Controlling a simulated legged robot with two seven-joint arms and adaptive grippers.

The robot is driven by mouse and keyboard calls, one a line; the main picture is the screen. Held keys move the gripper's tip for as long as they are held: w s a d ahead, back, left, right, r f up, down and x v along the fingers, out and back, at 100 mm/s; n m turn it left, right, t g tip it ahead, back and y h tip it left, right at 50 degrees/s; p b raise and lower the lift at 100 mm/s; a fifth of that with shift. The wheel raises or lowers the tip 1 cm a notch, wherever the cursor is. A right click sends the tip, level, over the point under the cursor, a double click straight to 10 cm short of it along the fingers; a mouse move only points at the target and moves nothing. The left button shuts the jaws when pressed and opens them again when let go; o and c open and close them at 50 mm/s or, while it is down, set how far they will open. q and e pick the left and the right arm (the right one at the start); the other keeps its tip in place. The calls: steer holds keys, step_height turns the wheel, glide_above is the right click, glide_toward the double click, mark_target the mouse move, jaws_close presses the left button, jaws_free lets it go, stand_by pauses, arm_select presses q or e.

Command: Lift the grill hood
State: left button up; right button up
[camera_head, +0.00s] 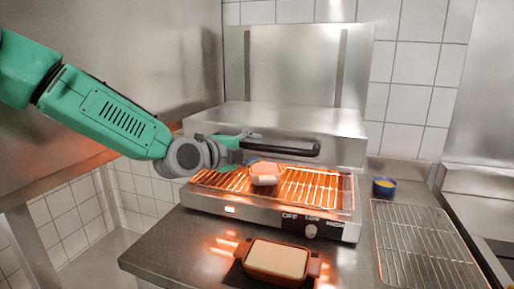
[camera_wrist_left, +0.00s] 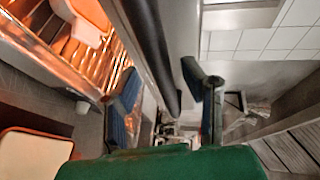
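The grill hood (camera_head: 280,121) is a steel box above the glowing grate (camera_head: 315,187), with a gap between them. Its black handle (camera_head: 285,150) runs along the front. My left gripper (camera_head: 243,148) is at the handle's left end. In the left wrist view, the handle (camera_wrist_left: 146,38) passes between the two spread fingers of my left gripper (camera_wrist_left: 160,72). Space shows between the handle and the fingers, and I see no firm grip. A pale-topped dish (camera_head: 265,173) stands on the grate under the hood. My right gripper is out of view.
A brown dish with pale contents (camera_head: 277,260) stands on the counter in front of the grill. A control knob (camera_head: 311,231) is on the grill front.

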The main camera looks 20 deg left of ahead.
arm_select(q)
steer(key=shift+w+d+f, duration=0.1)
steer(key=shift+w+d, duration=0.75)
steer(key=shift+d, duration=0.1)
steer(key=shift+a, duration=0.55)
steer(key=shift+a+f, duration=0.1)
steer(key=shift+a, duration=0.2)
jaws_close()
steer(key=shift+d, duration=0.25)
steer(key=shift+d+r, duration=0.1)
steer(key=shift+r, duration=0.15)
step_height(320, 180, up, 20)
steer(key=p, duration=0.9)
steer(key=shift+f, duration=0.15)
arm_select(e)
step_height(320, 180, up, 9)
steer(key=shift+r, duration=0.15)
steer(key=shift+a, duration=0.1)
